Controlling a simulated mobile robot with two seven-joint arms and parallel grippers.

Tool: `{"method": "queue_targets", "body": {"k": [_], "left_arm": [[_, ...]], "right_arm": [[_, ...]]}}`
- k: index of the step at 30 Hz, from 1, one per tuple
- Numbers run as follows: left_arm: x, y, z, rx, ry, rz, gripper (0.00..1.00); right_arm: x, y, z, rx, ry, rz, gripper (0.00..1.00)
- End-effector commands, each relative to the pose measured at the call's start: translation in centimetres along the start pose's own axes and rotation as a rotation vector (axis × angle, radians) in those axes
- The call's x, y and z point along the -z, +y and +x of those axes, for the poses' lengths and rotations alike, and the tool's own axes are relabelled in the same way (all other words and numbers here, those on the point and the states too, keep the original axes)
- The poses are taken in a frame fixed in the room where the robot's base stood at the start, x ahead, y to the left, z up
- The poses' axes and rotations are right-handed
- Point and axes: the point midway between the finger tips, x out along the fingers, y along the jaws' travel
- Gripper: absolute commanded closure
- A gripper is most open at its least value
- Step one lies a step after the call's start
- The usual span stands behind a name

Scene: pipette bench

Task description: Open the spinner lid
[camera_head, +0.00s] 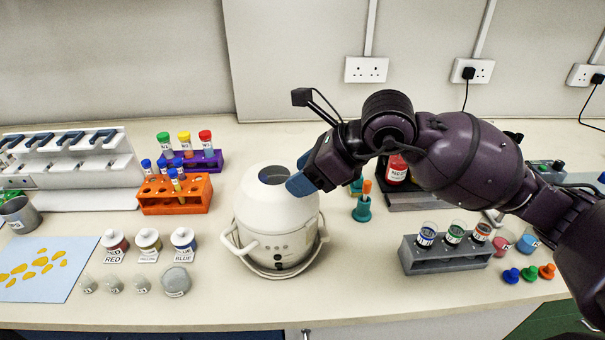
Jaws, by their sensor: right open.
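The spinner (272,235) is a round white machine standing on the bench in the middle of the camera_head view. Its lid (258,202) is the domed top with a dark round window; it looks closed. My right gripper (299,184) comes in from the right, with its blue fingertips at the right side of the lid's top. It is open. I cannot tell whether the fingertips touch the lid. The gripper hides part of the lid's right edge. My left gripper is not in view.
Left of the spinner are an orange tube rack (175,195), a purple rack (205,160) and several labelled jars. A grey rack (445,256) with three vials stands to the right, below my arm. A teal stand (362,209) is just right of the spinner.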

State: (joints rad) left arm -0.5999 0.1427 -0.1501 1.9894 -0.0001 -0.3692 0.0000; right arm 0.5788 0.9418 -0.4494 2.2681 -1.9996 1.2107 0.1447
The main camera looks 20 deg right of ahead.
Motion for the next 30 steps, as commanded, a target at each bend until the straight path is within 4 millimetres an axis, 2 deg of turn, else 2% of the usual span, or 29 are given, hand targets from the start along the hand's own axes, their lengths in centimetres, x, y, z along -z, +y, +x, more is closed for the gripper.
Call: {"method": "queue_targets", "body": {"k": [11,14,21,30], "left_arm": [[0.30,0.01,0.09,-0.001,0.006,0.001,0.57],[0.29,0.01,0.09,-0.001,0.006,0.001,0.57],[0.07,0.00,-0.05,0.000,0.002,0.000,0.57],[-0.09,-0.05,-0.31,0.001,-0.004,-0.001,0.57]], "right_arm": [[-0.01,0.03,0.58,0.000,0.000,-0.001,0.51],[-0.01,0.03,0.57,0.000,0.000,-0.001,0.63],[-0.01,0.02,0.55,0.000,0.000,-0.001,1.00],[-0.25,-0.02,0.44,-0.002,0.006,0.001,1.00]]}}
